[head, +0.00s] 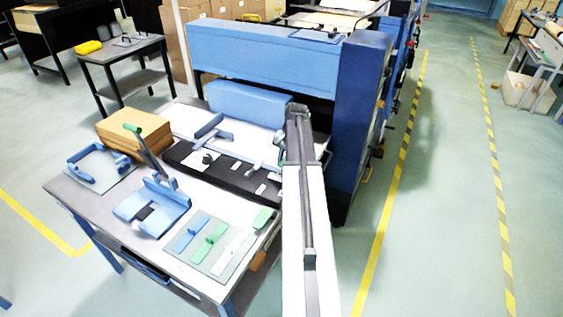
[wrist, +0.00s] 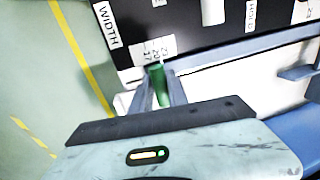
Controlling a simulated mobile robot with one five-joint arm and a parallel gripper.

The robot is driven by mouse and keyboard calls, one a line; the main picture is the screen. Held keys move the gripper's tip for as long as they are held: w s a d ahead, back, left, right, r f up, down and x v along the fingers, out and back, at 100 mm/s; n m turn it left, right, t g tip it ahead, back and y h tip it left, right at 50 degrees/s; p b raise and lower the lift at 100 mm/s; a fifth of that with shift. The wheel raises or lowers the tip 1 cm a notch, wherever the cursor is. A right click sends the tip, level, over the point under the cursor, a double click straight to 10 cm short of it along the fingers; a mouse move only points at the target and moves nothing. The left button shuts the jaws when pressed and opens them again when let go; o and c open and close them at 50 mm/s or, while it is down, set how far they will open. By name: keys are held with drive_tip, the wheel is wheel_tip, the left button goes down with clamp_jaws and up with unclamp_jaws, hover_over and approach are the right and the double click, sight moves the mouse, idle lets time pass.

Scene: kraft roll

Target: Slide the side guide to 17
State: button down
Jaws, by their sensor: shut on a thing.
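The side guide's small green grip (wrist: 160,86) stands between the two fingers of my gripper (wrist: 159,92) in the wrist view. My gripper is shut on it. A white label (wrist: 154,48) with small printed figures lies just beyond the fingertips; I cannot read the figures surely. A WIDTH label (wrist: 106,24) is on the black panel (wrist: 190,20) left of it. In the head view my gripper (head: 281,158) is at the right end of the black panel (head: 225,171), and the green grip is hidden there.
A grey-blue bar (wrist: 245,48) runs along the panel's edge, beside a HOLD label (wrist: 250,15). A blue machine (head: 265,50) rises behind.

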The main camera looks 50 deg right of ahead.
drive_tip(key=shift+s, duration=0.35)
drive_tip(key=c, duration=1.3)
unclamp_jaws()
wheel_tip(320, 180, up, 8)
drive_tip(key=s+p, duration=0.1)
drive_tip(key=p, duration=0.6)
drive_tip(key=shift+s+d+f+p, duration=0.2)
drive_tip(key=shift+d+p, duration=0.1)
drive_tip(key=shift+p, duration=0.1)
